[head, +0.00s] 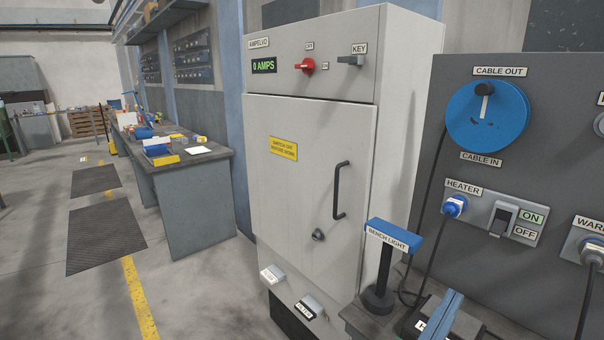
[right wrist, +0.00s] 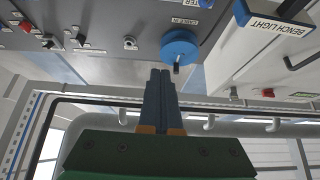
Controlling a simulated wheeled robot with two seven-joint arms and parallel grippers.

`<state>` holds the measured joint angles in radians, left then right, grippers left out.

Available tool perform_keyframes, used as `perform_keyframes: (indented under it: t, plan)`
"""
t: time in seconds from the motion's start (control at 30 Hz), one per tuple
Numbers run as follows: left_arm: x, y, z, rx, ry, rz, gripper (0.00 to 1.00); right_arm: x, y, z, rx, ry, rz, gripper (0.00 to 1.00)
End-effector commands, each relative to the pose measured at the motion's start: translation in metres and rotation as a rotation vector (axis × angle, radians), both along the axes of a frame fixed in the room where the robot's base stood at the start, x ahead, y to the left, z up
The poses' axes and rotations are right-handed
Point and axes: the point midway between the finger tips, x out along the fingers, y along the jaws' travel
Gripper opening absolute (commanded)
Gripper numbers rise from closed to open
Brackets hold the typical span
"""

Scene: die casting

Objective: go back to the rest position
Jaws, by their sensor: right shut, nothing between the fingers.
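My right gripper (head: 452,297) shows at the bottom edge of the head view, right of the bench light, with its blue fingers pointing up. In the right wrist view my right gripper (right wrist: 160,72) has its two blue fingers side by side, shut, with nothing seen between them. The fingers appear apart from the panel; the exact distance cannot be told. My left gripper is in neither view.
A grey cabinet (head: 310,180) with a red switch (head: 305,65) stands at the centre. The bench light (head: 390,240) stands beside it. A grey panel (head: 560,180) at right carries a blue cable reel (head: 487,116) and heater plug (head: 454,206). Floor at left is open.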

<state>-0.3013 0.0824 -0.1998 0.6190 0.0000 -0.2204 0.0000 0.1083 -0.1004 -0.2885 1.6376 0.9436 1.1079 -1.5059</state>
Motion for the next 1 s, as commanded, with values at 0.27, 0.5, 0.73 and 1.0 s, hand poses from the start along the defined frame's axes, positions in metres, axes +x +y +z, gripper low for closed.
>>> perform_keyframes:
  t: [0.27,0.5,0.73,1.0]
  plan:
    - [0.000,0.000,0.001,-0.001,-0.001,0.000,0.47,0.021,0.024,-0.030,-0.069,0.086,0.152,0.00]
    - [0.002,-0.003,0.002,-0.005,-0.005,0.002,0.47,0.040,0.054,-0.085,-0.117,0.236,0.354,0.00]
    - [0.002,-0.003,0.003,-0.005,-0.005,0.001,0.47,0.041,0.089,-0.191,-0.095,0.524,0.621,0.00]
    - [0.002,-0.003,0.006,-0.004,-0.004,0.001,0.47,-0.064,0.107,-0.399,0.168,1.182,0.891,0.00]
